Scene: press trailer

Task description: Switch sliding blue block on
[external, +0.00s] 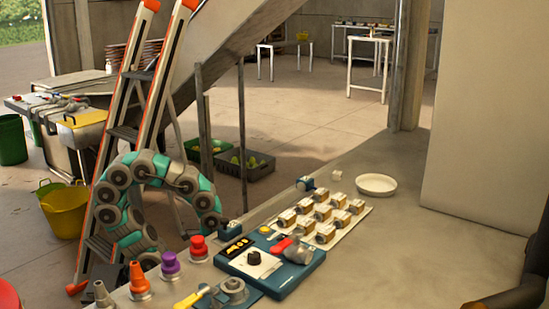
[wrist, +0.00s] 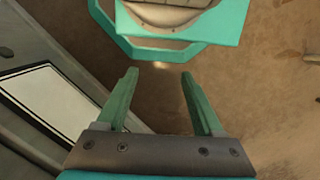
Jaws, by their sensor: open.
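A small dark blue block (external: 231,228) stands at the left edge of the counter, behind a blue control panel (external: 311,268). Another small blue piece (external: 306,184) lies farther back on the counter. I cannot tell which of them slides, or its switch state. My gripper (wrist: 158,74) is open and empty in the wrist view, with both green fingers apart over brown floor. No blue block shows there. In the external view my teal and grey arm is folded in an arch left of the counter, and its fingers cannot be made out.
The panel bears a black knob (external: 254,258) and a red-handled lever (external: 280,246). Red (external: 198,245), purple (external: 170,262) and orange (external: 138,278) knobs line the counter's front left. Several small blocks sit on a pale board (external: 352,226). A ladder (external: 128,110) stands behind my arm.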

